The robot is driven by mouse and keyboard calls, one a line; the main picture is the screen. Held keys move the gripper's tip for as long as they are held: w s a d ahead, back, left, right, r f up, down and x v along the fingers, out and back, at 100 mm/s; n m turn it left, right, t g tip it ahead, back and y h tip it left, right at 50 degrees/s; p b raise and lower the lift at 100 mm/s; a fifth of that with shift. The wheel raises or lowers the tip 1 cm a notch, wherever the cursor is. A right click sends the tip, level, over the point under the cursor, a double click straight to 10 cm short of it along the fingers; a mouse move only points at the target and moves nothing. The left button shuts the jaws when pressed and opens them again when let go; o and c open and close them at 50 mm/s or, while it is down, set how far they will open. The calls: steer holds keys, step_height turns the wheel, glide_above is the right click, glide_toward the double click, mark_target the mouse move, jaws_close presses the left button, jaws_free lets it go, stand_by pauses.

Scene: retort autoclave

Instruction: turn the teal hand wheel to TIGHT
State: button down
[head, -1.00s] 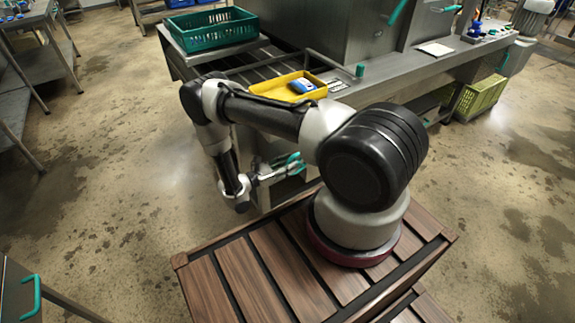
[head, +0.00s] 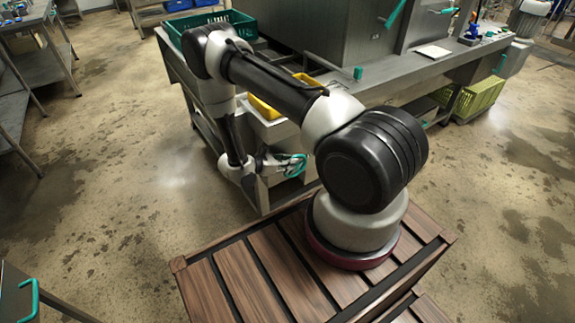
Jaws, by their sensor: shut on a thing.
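The teal hand wheel (head: 297,168) is on the front side of the grey machine bench, low down and in front of my wooden-slatted base. Only part of its rim shows. My gripper (head: 281,162) reaches it from the left, with its fingers shut on the wheel's rim. The fingertips are small here and partly merge with the wheel. No TIGHT mark can be read in this view.
The grey bench (head: 455,66) carries a yellow tray (head: 262,108), mostly hidden behind my arm, and a green crate (head: 180,30). A lime crate (head: 478,98) stands at the right. Open floor lies left of the bench.

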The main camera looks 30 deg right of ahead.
steer(key=c, duration=1.5)
jaws_free()
steer(key=shift+o, duration=0.2)
steer(key=v, duration=0.7)
steer(key=shift+a, duration=0.2)
steer(key=shift+r, duration=0.1)
